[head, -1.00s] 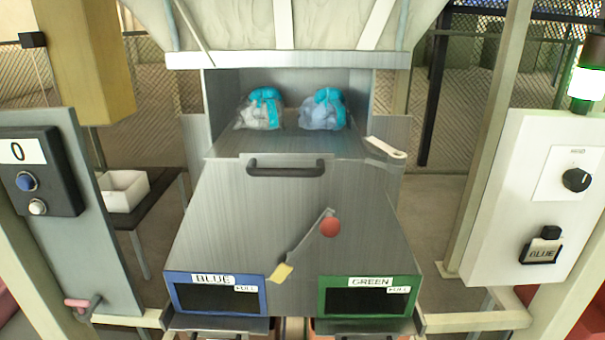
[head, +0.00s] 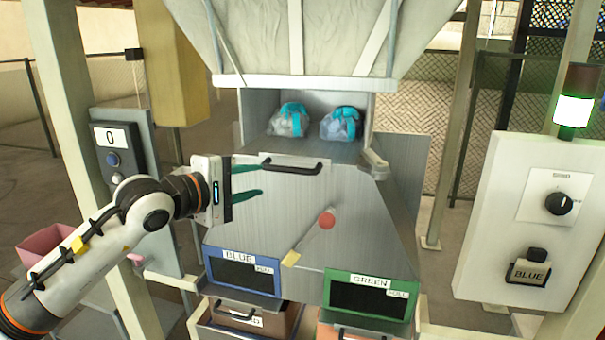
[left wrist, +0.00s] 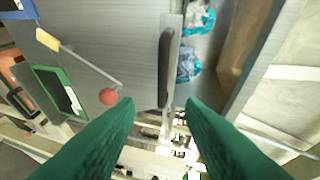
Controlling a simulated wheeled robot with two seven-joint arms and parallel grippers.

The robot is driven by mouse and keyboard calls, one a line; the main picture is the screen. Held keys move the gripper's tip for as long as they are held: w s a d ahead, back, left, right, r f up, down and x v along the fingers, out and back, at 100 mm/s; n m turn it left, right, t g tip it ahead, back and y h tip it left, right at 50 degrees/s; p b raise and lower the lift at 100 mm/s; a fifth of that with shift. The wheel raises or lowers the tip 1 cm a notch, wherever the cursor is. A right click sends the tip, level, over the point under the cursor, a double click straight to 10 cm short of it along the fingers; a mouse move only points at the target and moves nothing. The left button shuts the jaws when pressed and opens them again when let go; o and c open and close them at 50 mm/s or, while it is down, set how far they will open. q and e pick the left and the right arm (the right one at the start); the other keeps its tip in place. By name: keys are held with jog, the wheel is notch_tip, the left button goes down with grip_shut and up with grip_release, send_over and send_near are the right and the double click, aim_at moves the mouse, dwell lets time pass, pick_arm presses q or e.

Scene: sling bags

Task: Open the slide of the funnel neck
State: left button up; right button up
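The slide (head: 330,162) shows as a grey metal plate with a black bar handle (head: 292,166) at the mouth of the funnel neck (head: 306,101). In the left wrist view the handle (left wrist: 165,68) lies ahead of the spread fingers, lengthwise in the picture; contact is not visible. My right gripper is out of view.
Below is a sloping chute with a diverter arm and red knob (head: 327,221), over a blue-framed slot (head: 242,272) and a green-framed slot (head: 369,296). A counter box (head: 119,158) stands left and a white control panel (head: 530,215) right.

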aim_at(285, 171)
pick_arm(q)
jog(key=p+x, duration=0.1)
jog(key=x, duration=0.2)
jog(key=p+x, duration=0.2)
jog(key=x, duration=0.2)
jog(key=p+x, duration=0.2)
jog(key=x, duration=0.2)
jog(key=shift+w+a+r, duration=0.2)
jog(key=shift+w, duration=0.2)
jog(key=shift+w+d+f, duration=0.2)
jog(key=shift+w, duration=0.15)
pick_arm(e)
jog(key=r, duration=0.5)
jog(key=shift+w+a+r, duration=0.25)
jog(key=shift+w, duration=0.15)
pick_arm(q)
grip_shut()
